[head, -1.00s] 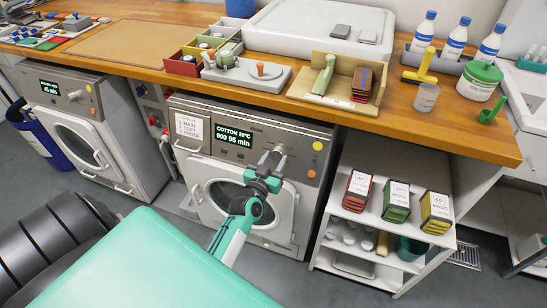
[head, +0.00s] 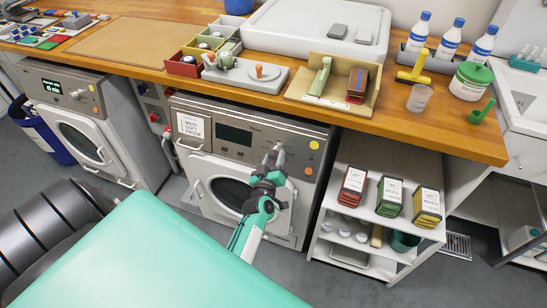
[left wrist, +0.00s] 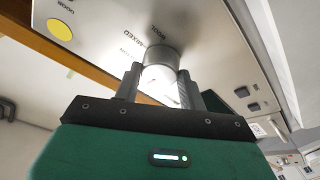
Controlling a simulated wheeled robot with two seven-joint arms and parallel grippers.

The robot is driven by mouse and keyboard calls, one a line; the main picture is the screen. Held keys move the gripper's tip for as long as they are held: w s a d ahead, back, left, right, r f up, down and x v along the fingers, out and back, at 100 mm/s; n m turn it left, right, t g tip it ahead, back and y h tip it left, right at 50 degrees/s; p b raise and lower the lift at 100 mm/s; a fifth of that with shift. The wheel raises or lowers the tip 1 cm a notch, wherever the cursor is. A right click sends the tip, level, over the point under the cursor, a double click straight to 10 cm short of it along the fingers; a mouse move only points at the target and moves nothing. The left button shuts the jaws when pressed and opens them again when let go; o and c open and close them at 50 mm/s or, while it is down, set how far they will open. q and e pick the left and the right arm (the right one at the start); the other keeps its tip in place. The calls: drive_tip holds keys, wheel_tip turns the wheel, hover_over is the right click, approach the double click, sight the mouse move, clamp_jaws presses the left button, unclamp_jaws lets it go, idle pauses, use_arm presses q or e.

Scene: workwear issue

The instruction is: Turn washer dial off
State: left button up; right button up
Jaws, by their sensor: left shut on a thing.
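The right-hand washer (head: 248,128) stands under the wooden counter, its display (head: 234,135) dark. Printed words such as "MIXED" and "WOOL" show around the dial. The dial's pointer cannot be made out. My right gripper is not in view.
A second washer (head: 66,108) with a lit display stands to the left. A white shelf unit (head: 375,170) with red, green and yellow boxes stands close on the right. The wooden counter (head: 425,122) overhangs the washer and carries bottles and trays.

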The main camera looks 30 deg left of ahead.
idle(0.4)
use_arm(q)
drive_tip(key=o, duration=1)
drive_tip(key=shift+c, duration=0.2)
